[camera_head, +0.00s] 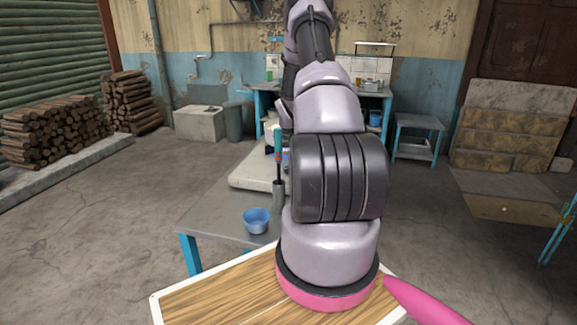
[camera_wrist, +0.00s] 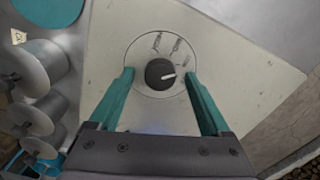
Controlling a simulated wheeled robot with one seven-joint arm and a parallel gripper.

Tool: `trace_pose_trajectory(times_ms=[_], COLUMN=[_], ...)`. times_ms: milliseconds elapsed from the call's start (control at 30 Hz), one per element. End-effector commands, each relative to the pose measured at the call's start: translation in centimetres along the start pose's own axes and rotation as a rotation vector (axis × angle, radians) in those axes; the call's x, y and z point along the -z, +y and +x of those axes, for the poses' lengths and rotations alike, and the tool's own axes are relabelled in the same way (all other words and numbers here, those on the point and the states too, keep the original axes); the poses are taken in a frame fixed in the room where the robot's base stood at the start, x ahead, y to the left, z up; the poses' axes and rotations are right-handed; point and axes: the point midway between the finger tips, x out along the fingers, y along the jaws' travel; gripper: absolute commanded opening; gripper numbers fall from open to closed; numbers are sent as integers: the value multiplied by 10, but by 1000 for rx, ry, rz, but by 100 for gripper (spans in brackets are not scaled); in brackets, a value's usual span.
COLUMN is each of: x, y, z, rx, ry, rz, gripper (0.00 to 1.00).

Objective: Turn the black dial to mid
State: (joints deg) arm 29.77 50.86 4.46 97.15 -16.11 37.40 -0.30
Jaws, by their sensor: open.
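The black dial (camera_wrist: 160,73) is a round knob with a white pointer line, set in a round plate with printed marks on a pale panel (camera_wrist: 238,62). Its white line points right and slightly up, toward the rightmost printed mark; the print is too small to read. My gripper (camera_wrist: 160,75) is open in the wrist view. Its teal fingers stand apart on the left and right of the dial, with gaps between each finger and the knob. I cannot tell the fingertips' depth relative to the knob. In the head view my arm hides the dial and my gripper.
Metal rollers (camera_wrist: 30,75) sit at the left of the panel in the wrist view. Open floor lies on both sides.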

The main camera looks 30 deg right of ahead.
Motion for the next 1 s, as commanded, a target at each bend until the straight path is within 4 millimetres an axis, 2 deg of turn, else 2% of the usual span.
trace_pose_trajectory(times_ms=[200, 267, 400, 433, 767, 1000], x=[0, 0, 0, 0, 0, 0], y=[0, 0, 0, 0, 0, 0], z=[0, 0, 0, 0, 0, 0], rx=[0, 0, 0, 0, 0, 0], ry=[0, 0, 0, 0, 0, 0], rz=[0, 0, 0, 0, -47, -194], gripper=[81, 62, 9, 0, 0, 0])
